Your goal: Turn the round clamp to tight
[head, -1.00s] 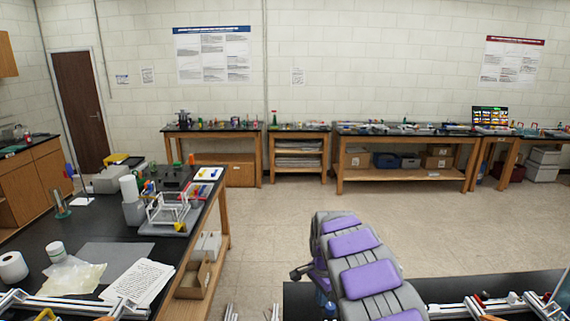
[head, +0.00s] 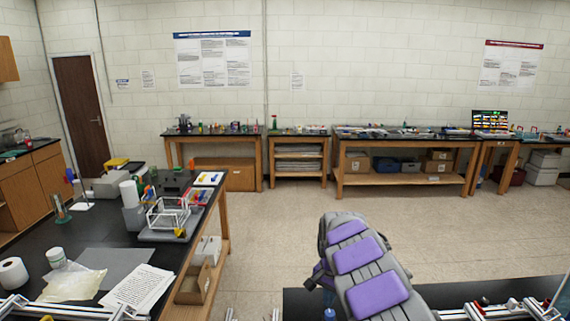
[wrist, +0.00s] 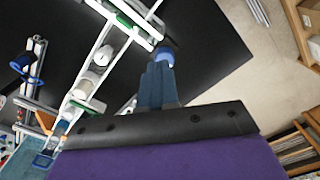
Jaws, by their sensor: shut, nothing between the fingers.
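In the wrist view my gripper (wrist: 159,80) is shut and empty, its blue fingers together. A blue round-ended piece (wrist: 165,55) shows at the finger ends; I cannot tell whether it is touched. A white extrusion frame (wrist: 86,72) runs diagonally to the left of the fingers. A pale round fitting (wrist: 103,55) sits on it and may be the round clamp, but I cannot tell for sure or see whether it is tight. Green pieces (wrist: 90,104) sit along the frame.
A black table (wrist: 205,50) lies under the frame, with light floor (wrist: 265,55) beyond its edge. In the head view, a black bench (head: 95,235) on the left holds paper, a roll and a small white frame (head: 168,215). Open floor (head: 270,230) lies between the benches.

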